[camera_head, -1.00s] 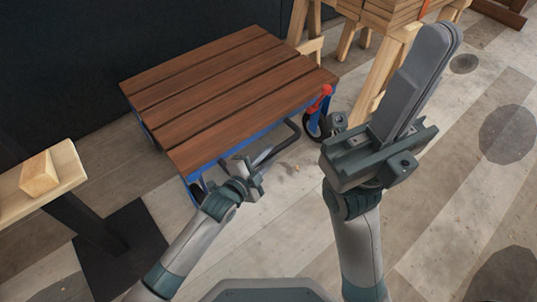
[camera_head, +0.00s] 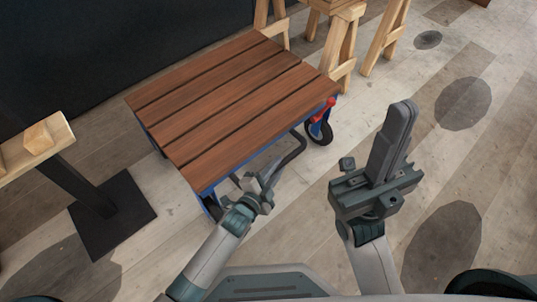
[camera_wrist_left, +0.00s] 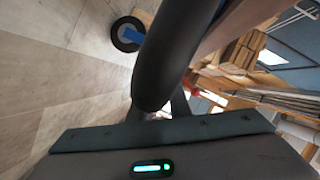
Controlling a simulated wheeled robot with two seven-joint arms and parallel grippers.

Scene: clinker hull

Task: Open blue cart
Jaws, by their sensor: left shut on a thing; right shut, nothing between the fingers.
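The blue cart (camera_head: 225,100) has a brown slatted wooden top and a blue frame, and stands left of centre in the head view. Its dark bar handle (camera_head: 291,152) sticks out from the near side. My left gripper (camera_head: 262,187) is at the handle's left part and is shut on it. In the left wrist view the dark handle (camera_wrist_left: 180,50) runs thick and close down to the gripper; the fingertips are hidden there. My right gripper (camera_head: 392,140) is raised to the right, apart from the cart, with its long grey fingers together and empty.
A wheel with a red lever (camera_head: 321,108) is at the cart's right corner. Wooden trestles (camera_head: 345,45) stand behind it. A wooden bench with a block (camera_head: 38,138) and a dark post on a square base plate (camera_head: 115,215) are on the left. Floor on the right is open.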

